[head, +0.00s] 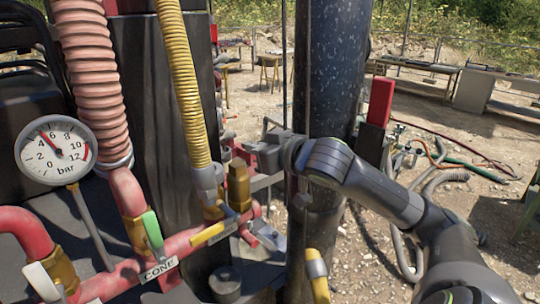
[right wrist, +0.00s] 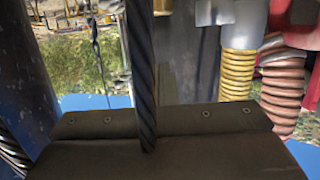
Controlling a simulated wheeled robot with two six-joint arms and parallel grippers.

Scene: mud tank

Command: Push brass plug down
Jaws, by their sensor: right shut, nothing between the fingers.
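The brass plug (head: 238,186) stands upright in the head view, on the red pipework just right of the yellow hose's lower end. My right gripper (head: 265,156) is at the end of the arm that comes in from the lower right. It lies a little above and to the right of the plug, apart from it as far as I can tell. It is shut and empty; its fingers are small and partly lost against grey parts behind. In the right wrist view I cannot make out the plug for sure. My left gripper is not in view.
A yellow ribbed hose (head: 181,80) and a pink ribbed hose (head: 91,80) hang at the left. A pressure gauge (head: 56,147) stands beside red pipes with green and yellow levers. A dark speckled column (head: 330,75) rises close to my right arm.

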